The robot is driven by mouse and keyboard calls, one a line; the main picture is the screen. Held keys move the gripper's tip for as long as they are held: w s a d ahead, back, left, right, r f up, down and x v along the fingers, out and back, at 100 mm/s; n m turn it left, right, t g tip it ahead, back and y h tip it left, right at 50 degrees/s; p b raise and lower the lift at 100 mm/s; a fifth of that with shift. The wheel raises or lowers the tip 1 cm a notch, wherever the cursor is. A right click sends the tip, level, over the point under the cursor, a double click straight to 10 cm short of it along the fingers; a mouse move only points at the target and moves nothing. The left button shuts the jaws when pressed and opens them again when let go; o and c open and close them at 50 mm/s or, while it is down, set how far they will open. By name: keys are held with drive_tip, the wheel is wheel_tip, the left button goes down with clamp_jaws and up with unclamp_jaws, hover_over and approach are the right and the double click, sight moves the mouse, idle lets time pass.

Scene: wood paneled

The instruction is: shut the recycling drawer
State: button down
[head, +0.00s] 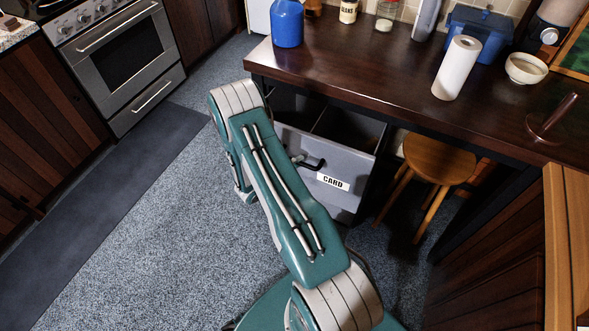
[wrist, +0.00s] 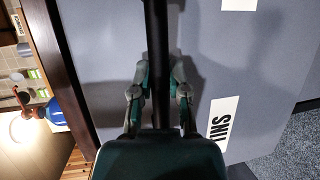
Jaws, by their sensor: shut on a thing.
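The grey recycling drawer (head: 347,160) stands pulled out under the dark counter in the head view, its open top showing two compartments with a divider between them. Its front carries a white "CARD" label (head: 333,182) and a black bar handle (head: 314,165), whose right end shows beside my arm. In the wrist view, my gripper (wrist: 160,78) is shut on the dark handle bar (wrist: 156,30), a finger on each side of it, in front of the grey drawer front (wrist: 230,60). A partly hidden label ending in "INS" (wrist: 225,122) shows there.
A wooden stool (head: 438,158) stands just right of the drawer. The counter (head: 375,75) above holds a blue jug (head: 287,24), a paper roll (head: 457,68) and a bowl (head: 527,68). An oven (head: 125,60) is at the left. Speckled floor (head: 170,235) is clear left of my arm.

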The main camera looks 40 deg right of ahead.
drive_tip(key=w+d, duration=0.4)
drive_tip(key=d, duration=0.6)
drive_tip(key=shift+d+f, duration=0.25)
drive_tip(key=shift+d, duration=0.05)
drive_tip(key=c, duration=0.6)
unclamp_jaws()
drive_tip(key=shift+w+a+r, duration=0.1)
drive_tip(key=shift+a, duration=0.05)
drive_tip(key=shift+a, duration=0.1)
drive_tip(key=a, duration=0.4)
drive_tip(key=a+r, duration=0.1)
drive_tip(key=a, duration=0.3)
drive_tip(key=a+r, duration=0.1)
drive_tip(key=a, duration=0.2)
drive_tip(key=shift+a, duration=0.4)
drive_tip(key=shift+w, duration=0.1)
